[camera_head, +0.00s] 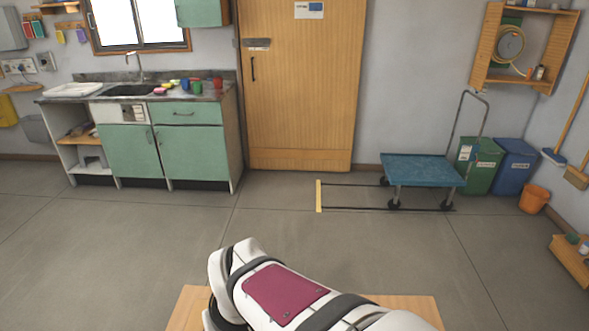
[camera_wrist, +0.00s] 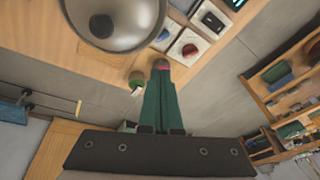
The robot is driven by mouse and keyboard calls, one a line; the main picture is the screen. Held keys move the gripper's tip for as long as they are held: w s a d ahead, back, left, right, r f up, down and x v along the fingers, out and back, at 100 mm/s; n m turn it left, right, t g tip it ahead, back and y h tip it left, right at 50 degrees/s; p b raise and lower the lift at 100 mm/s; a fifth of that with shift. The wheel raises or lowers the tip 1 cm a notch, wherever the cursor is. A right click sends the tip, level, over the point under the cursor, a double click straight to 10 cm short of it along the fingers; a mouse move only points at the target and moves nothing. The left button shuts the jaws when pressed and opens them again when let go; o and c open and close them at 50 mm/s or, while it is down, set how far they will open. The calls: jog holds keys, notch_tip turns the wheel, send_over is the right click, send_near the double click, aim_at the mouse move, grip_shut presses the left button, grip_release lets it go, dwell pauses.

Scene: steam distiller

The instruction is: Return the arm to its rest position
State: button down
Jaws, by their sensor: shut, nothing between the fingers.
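My arm (camera_head: 283,292) fills the bottom middle of the head view, white with dark bands and a maroon panel. My gripper's fingertips are not visible in that view. In the wrist view my gripper (camera_wrist: 161,68) shows as a dark riveted bar with two green fingers close together. The fingers are shut and hold nothing. They point toward a wooden surface (camera_wrist: 55,22). A shiny steel dome with a dark knob (camera_wrist: 130,35) is just above and left of the fingertips in the picture, apart from them.
In the wrist view, a small green and red item (camera_wrist: 137,80) lies left of the fingertips, and several small items on pale trays (camera_wrist: 188,48) lie right. A wooden shelf (camera_wrist: 270,95) stands farther right. In the head view, a blue cart (camera_head: 424,170) stands beyond clear floor.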

jog(key=s+d+r+m+t, duration=0.25)
jog(key=d+r+m, duration=0.2)
jog(key=d, duration=0.45)
jog(key=s+d+r+m+t, duration=0.1)
jog(key=d+r+m+t, duration=0.3)
jog(key=d, duration=0.5)
jog(key=s+f+m+g, duration=0.2)
jog(key=s+f+g, duration=0.6)
jog(key=s, duration=0.2)
jog(key=shift+s+a+f+g, duration=0.2)
jog(key=shift+s+f+g, duration=0.05)
jog(key=shift+f+g, duration=0.1)
jog(key=shift+m, duration=0.25)
